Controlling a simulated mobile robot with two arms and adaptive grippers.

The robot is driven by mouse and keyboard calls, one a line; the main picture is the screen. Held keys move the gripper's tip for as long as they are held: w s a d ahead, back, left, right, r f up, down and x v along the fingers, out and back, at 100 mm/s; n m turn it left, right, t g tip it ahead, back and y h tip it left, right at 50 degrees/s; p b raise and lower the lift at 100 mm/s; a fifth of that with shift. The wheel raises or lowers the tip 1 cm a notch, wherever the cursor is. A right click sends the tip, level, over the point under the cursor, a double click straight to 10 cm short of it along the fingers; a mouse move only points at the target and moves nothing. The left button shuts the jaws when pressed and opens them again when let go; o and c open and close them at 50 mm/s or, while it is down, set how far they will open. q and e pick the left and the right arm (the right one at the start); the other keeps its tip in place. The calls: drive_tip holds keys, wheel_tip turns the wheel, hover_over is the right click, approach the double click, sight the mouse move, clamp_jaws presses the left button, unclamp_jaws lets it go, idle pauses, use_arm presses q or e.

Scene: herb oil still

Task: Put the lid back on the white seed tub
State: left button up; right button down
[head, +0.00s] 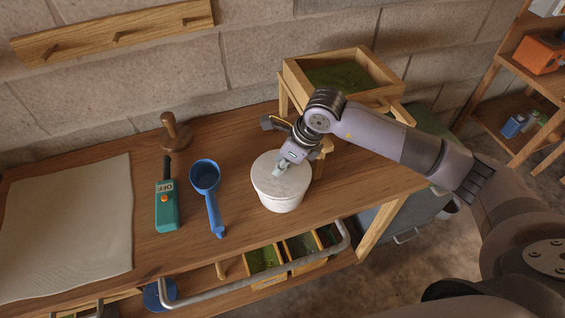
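The white seed tub (278,202) stands upright on the wooden bench, near its front edge. A pale round lid (290,186) covers the tub's top and looks level; I cannot tell whether it is fully pressed down. My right gripper (280,168) comes in from the right and points down at the middle of the lid. Its fingertips are at the lid's top and hide its centre, so I cannot tell whether they grip a knob there. My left gripper is not in view.
Left of the tub lie a blue scoop (206,178) and a teal handheld device marked OFF (166,205). A wooden stamp-like tool (175,135) stands behind them. A pale mat (75,225) covers the left bench. A raised wooden tray (305,88) stands behind my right arm. A metal rail (265,272) runs along the front.

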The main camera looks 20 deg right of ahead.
idle(0.4)
drive_tip(key=c, duration=1.3)
unclamp_jaws()
drive_tip(key=o, duration=0.5)
drive_tip(key=shift+c, duration=0.2)
drive_tip(key=shift+r+p, duration=1.7)
drive_tip(key=shift+r, duration=1.85)
